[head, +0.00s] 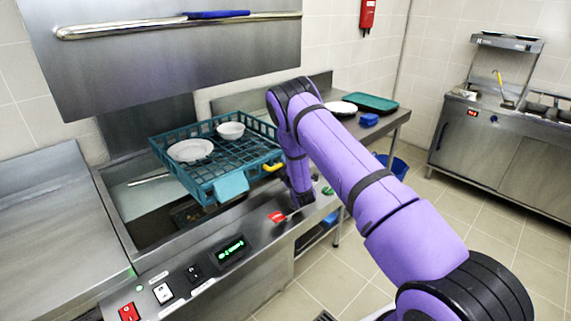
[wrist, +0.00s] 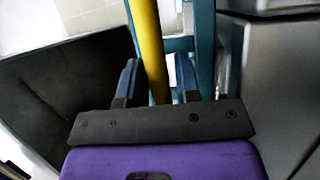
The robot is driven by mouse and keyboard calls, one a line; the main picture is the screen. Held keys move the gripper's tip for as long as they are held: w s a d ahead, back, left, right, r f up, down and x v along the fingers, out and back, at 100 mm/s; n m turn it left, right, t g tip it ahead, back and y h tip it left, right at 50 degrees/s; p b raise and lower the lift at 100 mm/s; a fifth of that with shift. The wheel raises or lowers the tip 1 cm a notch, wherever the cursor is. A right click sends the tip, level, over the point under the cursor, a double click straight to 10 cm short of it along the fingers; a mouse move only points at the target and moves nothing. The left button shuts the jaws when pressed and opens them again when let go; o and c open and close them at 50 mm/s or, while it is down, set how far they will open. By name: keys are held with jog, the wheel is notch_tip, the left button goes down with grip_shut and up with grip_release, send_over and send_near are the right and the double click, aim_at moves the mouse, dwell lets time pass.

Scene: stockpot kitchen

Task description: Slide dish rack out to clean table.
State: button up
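The teal dish rack (head: 225,160) sits over the open bay of the dishwasher, holding a white plate (head: 190,150) and a white bowl (head: 231,130). A yellow handle (head: 273,167) is at its right side, beside my arm's end. In the wrist view the yellow handle (wrist: 150,45) runs between the two fingers of my gripper (wrist: 156,68). The fingers stand apart, with a visible gap on the handle's right, so my gripper looks open around it. My fingers are hidden in the head view. The clean table (head: 392,117) is to the right, behind my arm.
The clean table carries a white plate (head: 341,107), a green tray (head: 371,102) and a blue block (head: 369,120). The raised hood (head: 170,65) hangs above the rack. A control panel (head: 190,272) runs along the front. A blue bucket (head: 398,167) stands on the floor.

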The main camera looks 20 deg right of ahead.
jog(key=shift+s, duration=0.1)
jog(key=v, duration=1)
jog(key=shift+s, duration=0.3)
jog(key=shift+o, duration=0.3)
